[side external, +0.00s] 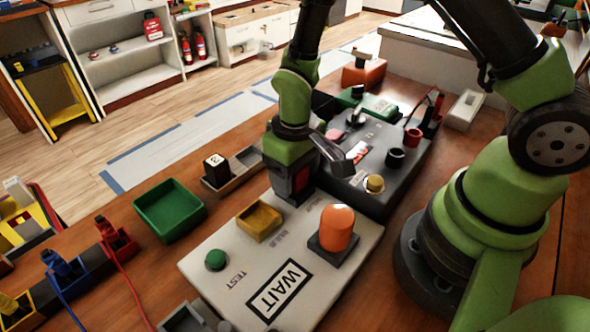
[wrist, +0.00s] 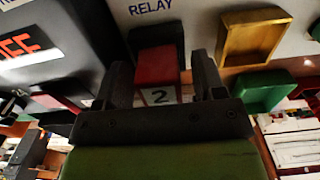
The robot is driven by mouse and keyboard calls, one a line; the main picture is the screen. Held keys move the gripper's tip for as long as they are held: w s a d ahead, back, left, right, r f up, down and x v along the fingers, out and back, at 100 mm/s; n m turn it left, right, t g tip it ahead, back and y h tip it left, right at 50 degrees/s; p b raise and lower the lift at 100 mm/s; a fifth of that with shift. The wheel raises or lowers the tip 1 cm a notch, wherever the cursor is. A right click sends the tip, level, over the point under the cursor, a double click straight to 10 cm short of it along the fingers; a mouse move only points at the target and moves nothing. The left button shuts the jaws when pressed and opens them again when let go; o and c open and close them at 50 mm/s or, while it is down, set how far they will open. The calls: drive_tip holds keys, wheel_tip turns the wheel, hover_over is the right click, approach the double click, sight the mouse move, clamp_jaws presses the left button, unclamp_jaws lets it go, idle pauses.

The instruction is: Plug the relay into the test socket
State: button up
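The relay is a red block (wrist: 157,66) with a white label reading 2. In the wrist view it sits between my fingers, at a dark socket (wrist: 153,38) beside the word RELAY. My gripper (side external: 296,190) points down at the back of the pale test panel (side external: 215,290), with red showing between its fingers. In the wrist view my gripper (wrist: 162,75) is open, its fingers on both sides of the relay with narrow gaps. How deep the relay sits in the socket is hidden.
The panel carries an orange dome lamp (side external: 338,228), a yellow tray (side external: 259,221), a green button (side external: 216,260) and a WAIT sign (side external: 280,289). A green bin (side external: 168,209) and a block labelled 3 (side external: 216,168) stand left. A dark panel (side external: 385,185) lies behind.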

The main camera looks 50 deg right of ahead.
wheel_tip(320, 180, up, 12)
drive_tip(key=shift+f, duration=0.2)
drive_tip(key=s+d+r+m+t+y, duration=0.2)
drive_tip(key=s+r+m+t, duration=0.2)
drive_tip(key=s+r, duration=0.9)
drive_tip(key=r+t, duration=0.1)
drive_tip(key=t, duration=0.2)
drive_tip(key=shift+d, duration=0.4)
